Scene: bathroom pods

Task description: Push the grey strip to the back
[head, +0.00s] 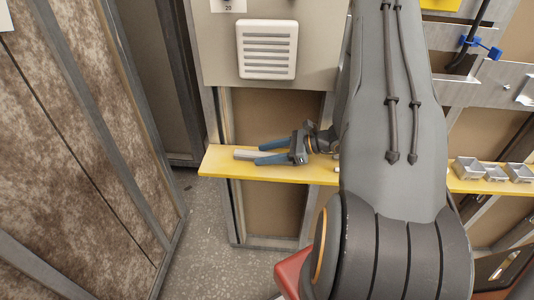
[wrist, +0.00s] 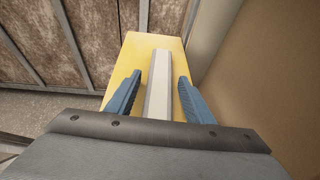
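The grey strip (head: 246,153) is a long, pale bar lying on a narrow yellow shelf (head: 217,161). In the wrist view the strip (wrist: 159,85) runs lengthwise between my two blue fingers, with its far end past the fingertips. My gripper (head: 259,153) is low over the shelf and open. In the wrist view my gripper (wrist: 160,80) has a finger on each side of the strip, with yellow shelf showing in the gaps. The strip's near end is hidden behind the gripper body.
A white vented panel (head: 267,49) is on the wall above the shelf. Small grey metal trays (head: 494,171) stand on the shelf at the right. A brown framed panel (head: 75,120) stands at the left. Grey floor (head: 205,225) lies open below the shelf's left end.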

